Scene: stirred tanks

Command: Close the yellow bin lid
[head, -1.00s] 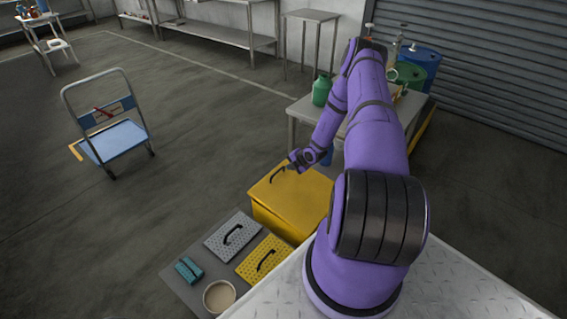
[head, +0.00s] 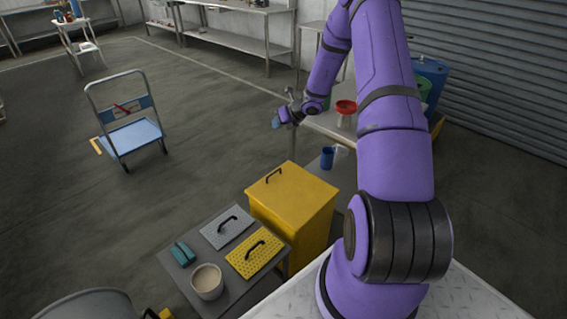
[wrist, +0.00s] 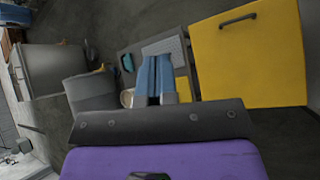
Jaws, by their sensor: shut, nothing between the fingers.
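The yellow bin (head: 293,205) stands on the floor beside a low dark table, left of my arm's base in the head view. Its flat yellow lid (head: 296,190) with a black handle lies down over the top, and no gap shows. The lid also shows at the upper right of the wrist view (wrist: 248,60). My gripper (head: 277,122) is up in the air, beyond and above the bin, clear of the lid. Its blue fingers (wrist: 155,78) are together and empty in the wrist view.
The low table (head: 183,288) holds a grey perforated plate (head: 222,232), a yellow perforated plate (head: 246,264), a teal block (head: 183,254) and a beige-filled bowl (head: 207,279). A blue trolley (head: 134,136) stands at left. A red funnel (head: 346,107) is behind the gripper. Open floor lies at left.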

